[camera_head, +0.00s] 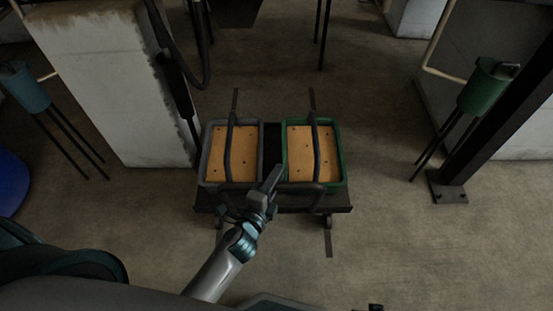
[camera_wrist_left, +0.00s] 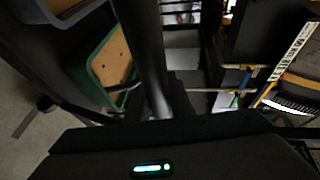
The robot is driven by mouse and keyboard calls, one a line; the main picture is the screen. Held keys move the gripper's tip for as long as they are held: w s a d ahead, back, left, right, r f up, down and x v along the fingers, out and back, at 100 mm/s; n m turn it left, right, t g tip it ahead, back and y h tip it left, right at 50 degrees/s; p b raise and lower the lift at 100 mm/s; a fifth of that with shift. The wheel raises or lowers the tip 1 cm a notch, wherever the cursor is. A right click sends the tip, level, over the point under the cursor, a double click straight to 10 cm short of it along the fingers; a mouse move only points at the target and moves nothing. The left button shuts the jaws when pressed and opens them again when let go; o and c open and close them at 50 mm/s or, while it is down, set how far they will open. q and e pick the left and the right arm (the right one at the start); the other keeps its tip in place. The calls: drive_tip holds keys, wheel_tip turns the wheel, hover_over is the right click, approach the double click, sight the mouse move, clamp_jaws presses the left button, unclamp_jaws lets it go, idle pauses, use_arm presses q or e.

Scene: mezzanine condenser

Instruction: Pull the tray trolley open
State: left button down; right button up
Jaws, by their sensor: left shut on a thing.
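The tray trolley (camera_head: 335,202) is a low dark cart on small wheels in the middle of the head view. It carries a grey-rimmed tray (camera_head: 205,160) on the left and a green-rimmed tray (camera_head: 341,160) on the right, both with tan perforated bottoms. A dark handle bar (camera_head: 305,187) runs along its near side. My left gripper (camera_head: 264,190) is at this bar and shut on it; the fingertips are hard to make out. In the left wrist view the dark bar (camera_wrist_left: 150,55) rises from the gripper, beside the green tray (camera_wrist_left: 108,70). My right gripper is out of view.
A pale concrete block (camera_head: 110,90) stands left of the trolley. A blue pot on legs (camera_head: 25,88) is farther left, a green one (camera_head: 485,88) at right. A dark post (camera_head: 455,185) is bolted down at right. The floor right of the trolley is clear.

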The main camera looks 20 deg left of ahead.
sight(276, 189)
use_arm(q)
drive_tip(key=s, duration=0.2)
drive_tip(key=s+d, duration=0.1)
drive_tip(key=s, duration=0.1)
drive_tip(key=shift+f, duration=0.1)
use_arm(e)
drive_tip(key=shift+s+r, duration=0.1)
use_arm(q)
drive_tip(key=c, duration=1.6)
unclamp_jaws()
drive_tip(key=shift+w, duration=0.1)
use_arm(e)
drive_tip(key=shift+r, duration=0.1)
use_arm(q)
drive_tip(key=shift+o, duration=0.2)
